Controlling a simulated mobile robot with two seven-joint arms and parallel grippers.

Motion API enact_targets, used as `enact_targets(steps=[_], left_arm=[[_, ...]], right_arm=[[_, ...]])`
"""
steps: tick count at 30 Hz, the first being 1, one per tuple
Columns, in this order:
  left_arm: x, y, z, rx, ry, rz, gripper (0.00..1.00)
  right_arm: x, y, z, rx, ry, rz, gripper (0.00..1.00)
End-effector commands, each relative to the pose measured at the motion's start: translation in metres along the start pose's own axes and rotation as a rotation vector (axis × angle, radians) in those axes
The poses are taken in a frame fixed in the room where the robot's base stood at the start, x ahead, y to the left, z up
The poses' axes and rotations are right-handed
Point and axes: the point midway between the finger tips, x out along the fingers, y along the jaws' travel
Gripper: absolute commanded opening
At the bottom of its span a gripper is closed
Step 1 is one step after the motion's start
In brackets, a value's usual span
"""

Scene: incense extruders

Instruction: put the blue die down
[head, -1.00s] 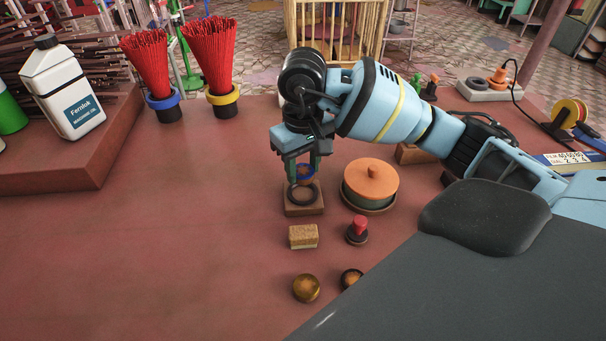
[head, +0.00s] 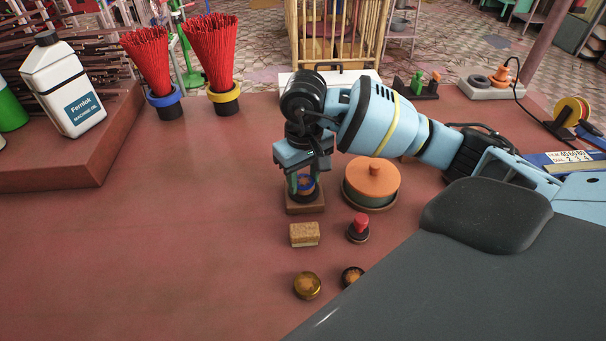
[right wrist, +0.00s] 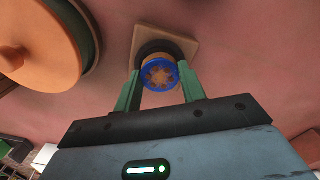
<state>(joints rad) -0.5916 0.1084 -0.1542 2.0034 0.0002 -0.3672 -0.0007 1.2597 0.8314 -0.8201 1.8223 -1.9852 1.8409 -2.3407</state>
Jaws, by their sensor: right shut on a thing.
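The blue die (right wrist: 159,74) is a short round piece with a blue rim and a brown patterned face. It also shows in the head view (head: 305,184), partly hidden between the fingers. My right gripper (head: 303,188) is shut on it from both sides, its green fingers pointing down. The die is over a square wooden block (head: 304,209) with a dark ring (right wrist: 148,49) on it. I cannot tell whether the die touches the ring or stays just above it. My left gripper is not in view.
An orange-lidded round container (head: 371,182) stands close to the right of the block. In front are a cork-topped block (head: 304,234), a red-knobbed stamp (head: 359,228) and two round brass pieces (head: 307,285).

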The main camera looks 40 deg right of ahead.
Motion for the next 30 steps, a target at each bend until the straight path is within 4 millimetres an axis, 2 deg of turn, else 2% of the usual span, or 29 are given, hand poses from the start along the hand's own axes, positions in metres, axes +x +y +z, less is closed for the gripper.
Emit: enact_targets(steps=[4, 5, 9, 20, 24, 30], left_arm=[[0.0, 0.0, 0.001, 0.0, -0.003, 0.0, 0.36], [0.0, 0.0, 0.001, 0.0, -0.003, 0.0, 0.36], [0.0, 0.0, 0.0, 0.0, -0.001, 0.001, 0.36], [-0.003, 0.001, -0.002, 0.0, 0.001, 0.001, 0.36], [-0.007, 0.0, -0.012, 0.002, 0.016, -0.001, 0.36], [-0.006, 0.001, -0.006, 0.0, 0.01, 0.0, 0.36]], right_arm=[[0.001, 0.0, 0.0, 0.0, 0.001, 0.0, 0.11], [0.001, 0.0, 0.0, 0.0, 0.0, 0.0, 0.43], [0.001, 0.0, 0.0, 0.0, 0.0, 0.0, 0.61], [-0.003, 0.0, 0.0, 0.0, 0.001, 0.0, 0.62], [-0.019, 0.0, -0.001, 0.0, 0.006, -0.001, 0.62], [-0.056, 0.0, -0.001, 0.001, 0.005, 0.0, 0.62]])
